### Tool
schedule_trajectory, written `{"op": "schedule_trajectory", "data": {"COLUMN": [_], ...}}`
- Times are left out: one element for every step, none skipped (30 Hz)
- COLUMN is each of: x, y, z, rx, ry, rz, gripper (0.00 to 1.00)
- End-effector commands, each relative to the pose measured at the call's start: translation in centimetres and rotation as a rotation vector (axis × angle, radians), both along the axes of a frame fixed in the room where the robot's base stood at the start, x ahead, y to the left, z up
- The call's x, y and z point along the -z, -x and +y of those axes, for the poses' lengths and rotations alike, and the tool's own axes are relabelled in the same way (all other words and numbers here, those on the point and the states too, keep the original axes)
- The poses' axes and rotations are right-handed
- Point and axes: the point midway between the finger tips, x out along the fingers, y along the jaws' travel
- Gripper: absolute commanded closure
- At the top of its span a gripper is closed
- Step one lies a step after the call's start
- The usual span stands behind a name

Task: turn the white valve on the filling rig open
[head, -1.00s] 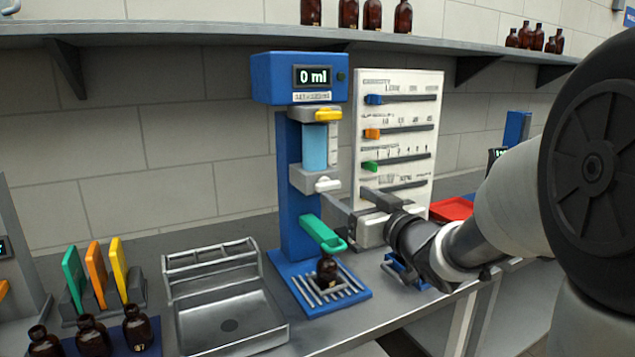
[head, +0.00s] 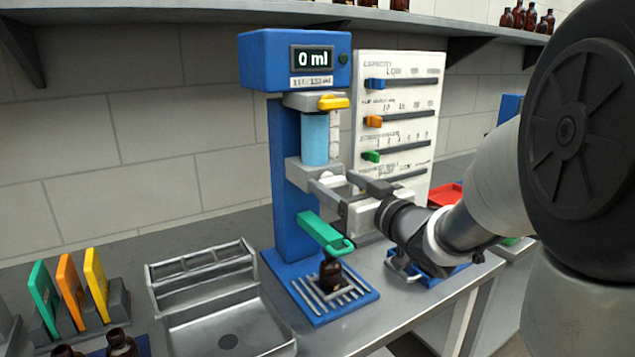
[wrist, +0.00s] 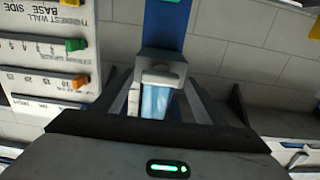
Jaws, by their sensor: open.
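The filling rig (head: 285,160) is a blue column with a display reading 0 ml and a light-blue liquid tube. The white valve (head: 331,179) sits on the grey block below the tube, partly hidden by my fingers; it also shows in the wrist view (wrist: 160,77). My gripper (head: 334,184) is open, its fingers reaching to either side of the white valve. In the wrist view (wrist: 159,85) the valve lies between the two fingers with gaps visible. Touch cannot be told.
A yellow handle (head: 333,103) is above the tube and a green lever (head: 325,233) below. A brown bottle (head: 331,271) stands on the rig's grate under the lever. A white slider panel (head: 398,62) stands close behind my gripper. A metal tray (head: 228,325) is at left.

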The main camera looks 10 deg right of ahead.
Motion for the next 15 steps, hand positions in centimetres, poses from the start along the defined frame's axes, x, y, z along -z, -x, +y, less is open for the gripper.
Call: {"op": "schedule_trajectory", "data": {"x": [0.0,0.0,0.0,0.0,0.0,-0.01,-0.01,-0.01,-0.01,-0.01,-0.01,-0.01,-0.01,-0.01,-0.01], "y": [0.01,0.01,0.01,0.01,0.01,0.01,0.01,0.0,0.0,0.0,0.0,0.0,0.0,-0.01,-0.01], "z": [-0.03,-0.02,-0.02,-0.01,-0.01,0.0,0.0,0.0,0.0,0.0,0.0,0.0,0.0,0.0,0.0], "rx": [0.0,0.0,0.0,0.0,0.0,0.0,0.0,0.0,0.0,0.0,0.0,0.0,0.0,0.0,0.0], "ry": [0.0,0.0,0.0,0.0,0.0,0.0,0.0,0.0,0.0,0.0,0.0,0.0,0.0,0.0,0.001], "rz": [0.0,0.0,0.0,0.0,0.0,0.0,0.0,0.0,0.0,0.0,0.0,0.0,0.0,0.0,0.0], "gripper": [0.34,0.34,0.34,0.34,0.34,0.36,0.41,0.46,0.53,0.58,0.63,0.7,0.75,0.76,0.76]}}
